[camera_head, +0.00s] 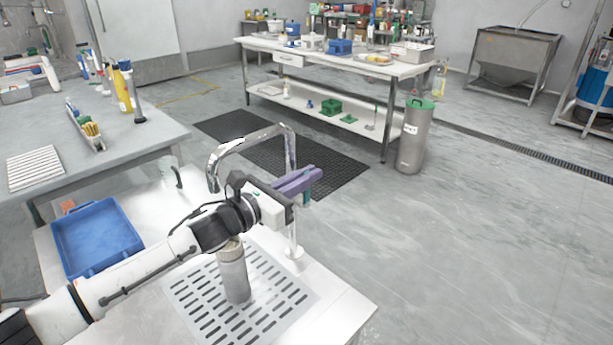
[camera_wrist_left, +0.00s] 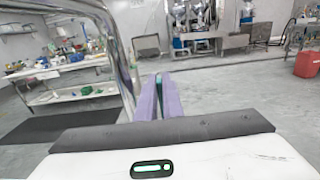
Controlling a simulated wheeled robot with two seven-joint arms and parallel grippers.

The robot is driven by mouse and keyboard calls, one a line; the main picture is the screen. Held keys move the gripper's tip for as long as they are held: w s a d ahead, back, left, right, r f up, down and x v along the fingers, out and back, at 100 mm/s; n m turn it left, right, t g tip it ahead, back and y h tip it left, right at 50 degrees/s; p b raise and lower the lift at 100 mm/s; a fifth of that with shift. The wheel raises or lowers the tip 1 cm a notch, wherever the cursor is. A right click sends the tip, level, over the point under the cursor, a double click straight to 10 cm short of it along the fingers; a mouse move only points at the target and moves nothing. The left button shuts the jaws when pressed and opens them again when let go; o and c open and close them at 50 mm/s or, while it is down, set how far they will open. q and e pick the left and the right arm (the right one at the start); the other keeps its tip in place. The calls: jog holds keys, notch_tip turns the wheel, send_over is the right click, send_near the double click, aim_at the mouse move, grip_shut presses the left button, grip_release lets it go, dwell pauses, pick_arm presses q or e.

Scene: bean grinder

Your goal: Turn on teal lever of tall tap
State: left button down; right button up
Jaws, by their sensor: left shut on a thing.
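The tall chrome tap (camera_head: 262,135) rises from its base at the right of the steel counter, and its spout bends over to the left. Its pipe also shows in the left wrist view (camera_wrist_left: 122,55). My left gripper (camera_head: 304,180) is beside the tap's upright with its purple fingers closed together. A sliver of the teal lever (camera_wrist_left: 159,81) shows between the fingertips in the left wrist view, and the gripper is shut on it. The fingers hide most of the lever. My right gripper is not in view.
A grey bottle (camera_head: 233,272) stands upright on the slotted drain plate (camera_head: 270,315), below my left arm. A blue tray (camera_head: 97,237) lies at the counter's left. A cluttered workbench (camera_head: 345,62) and a grey bin (camera_head: 414,138) stand beyond; the floor at right is clear.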

pick_arm(q)
jog(key=shift+f, duration=0.1)
dwell(0.8)
jog(key=shift+f+b, duration=0.15)
jog(key=shift+b, duration=0.25)
jog(key=s+a+t+h+b, duration=0.1)
jog(key=t+h+b, duration=0.1)
jog(key=b, duration=0.8)
jog(key=shift+s+a, duration=0.1)
jog(key=shift+s, duration=0.1)
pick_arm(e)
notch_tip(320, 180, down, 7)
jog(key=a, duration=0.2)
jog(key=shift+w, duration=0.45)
pick_arm(q)
jog(key=c, duration=1.9)
grip_release()
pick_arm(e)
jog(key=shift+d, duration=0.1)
pick_arm(q)
jog(key=shift+a, duration=0.1)
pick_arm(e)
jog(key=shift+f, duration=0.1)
